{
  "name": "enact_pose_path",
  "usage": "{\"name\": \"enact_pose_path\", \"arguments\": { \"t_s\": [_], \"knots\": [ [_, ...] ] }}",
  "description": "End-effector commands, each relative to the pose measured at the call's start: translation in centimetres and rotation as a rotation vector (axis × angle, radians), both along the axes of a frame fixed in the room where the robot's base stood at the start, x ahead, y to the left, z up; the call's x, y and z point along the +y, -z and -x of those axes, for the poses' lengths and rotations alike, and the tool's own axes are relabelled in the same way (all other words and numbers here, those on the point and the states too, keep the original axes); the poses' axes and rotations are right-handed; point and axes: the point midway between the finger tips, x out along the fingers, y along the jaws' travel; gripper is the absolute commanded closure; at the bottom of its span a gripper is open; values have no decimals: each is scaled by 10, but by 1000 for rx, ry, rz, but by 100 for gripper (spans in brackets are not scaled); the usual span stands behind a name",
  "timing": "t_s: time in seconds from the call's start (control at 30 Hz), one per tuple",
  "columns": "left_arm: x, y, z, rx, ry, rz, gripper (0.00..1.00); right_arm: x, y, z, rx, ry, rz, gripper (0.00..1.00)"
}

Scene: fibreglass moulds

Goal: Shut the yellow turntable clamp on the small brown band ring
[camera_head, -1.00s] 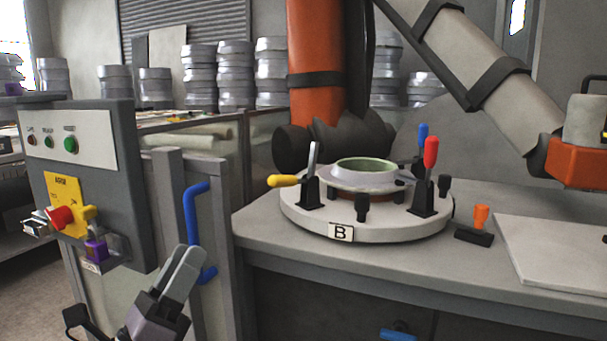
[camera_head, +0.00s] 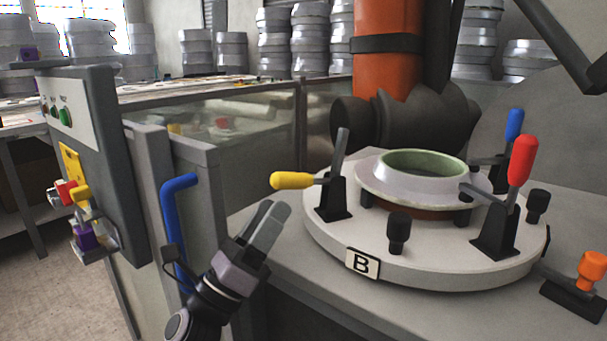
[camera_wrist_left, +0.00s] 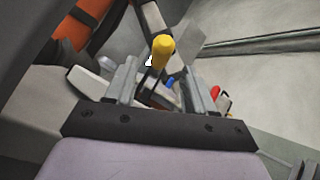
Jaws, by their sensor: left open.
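The yellow clamp stands on the left side of the round turntable (camera_head: 440,272), which bears a "B" label. Its yellow handle (camera_head: 292,180) lies level and points left, and its grey bar (camera_head: 339,155) stands up, clear of the ring. The ring (camera_head: 374,181) sits mid-turntable, with a pale flange, greenish inside and brown band below. My left gripper (camera_head: 274,212) is open and empty, below and left of the yellow handle, apart from it. In the left wrist view the yellow handle (camera_wrist_left: 162,48) appears beyond and between the fingertips. My right gripper is out of view.
The red clamp (camera_head: 522,160) and blue clamp (camera_head: 514,124) have upright handles. Black posts (camera_head: 398,232) stand around the ring. An orange-handled clamp (camera_head: 592,268) is at right. A blue rail handle (camera_head: 172,225) and control box (camera_head: 100,150) stand left of my gripper.

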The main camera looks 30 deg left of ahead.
Motion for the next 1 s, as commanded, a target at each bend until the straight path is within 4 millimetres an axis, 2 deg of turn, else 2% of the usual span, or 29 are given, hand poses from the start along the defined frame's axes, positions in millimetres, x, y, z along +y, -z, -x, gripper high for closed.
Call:
{"name": "enact_pose_path", "arguments": {
  "t_s": [0.2, 0.4, 0.6, 0.87, 0.97, 1.0],
  "knots": [
    [-4, -24, -20, -2, 2, 0, 46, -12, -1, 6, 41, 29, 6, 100],
    [-7, -39, -40, -1, 0, 0, 46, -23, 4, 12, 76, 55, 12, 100],
    [-9, -45, -49, 0, 1, 1, 46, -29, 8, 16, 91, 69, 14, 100],
    [-9, -44, -50, 0, 0, 0, 46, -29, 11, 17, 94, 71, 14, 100],
    [-9, -44, -50, 0, 0, 0, 76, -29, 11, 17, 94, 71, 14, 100],
    [-9, -44, -50, 0, 0, 0, 89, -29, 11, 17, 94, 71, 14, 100]
  ]
}}
